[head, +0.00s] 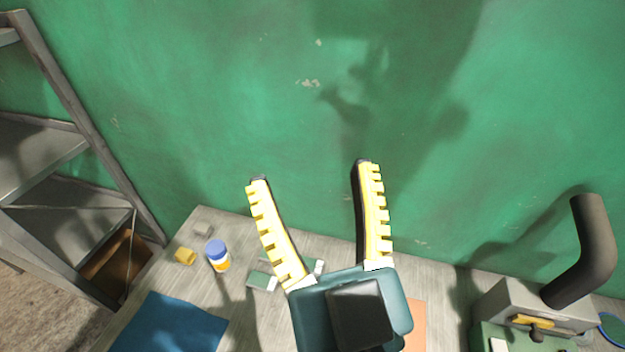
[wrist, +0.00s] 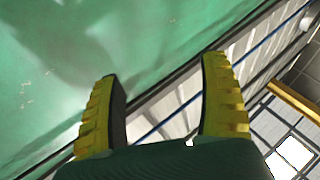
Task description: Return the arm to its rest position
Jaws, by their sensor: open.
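My gripper (head: 313,172) is open and empty, with its two yellow toothed fingers spread apart. In the head view it is raised in front of the green wall (head: 200,90), above the far part of the table (head: 180,280). The wrist view also shows the gripper (wrist: 160,70) with nothing between its fingers. The dark teal gripper body hides part of the table behind it.
Metal shelves (head: 45,155) stand at left. A machine with a dark bent pipe (head: 592,250) stands at right.

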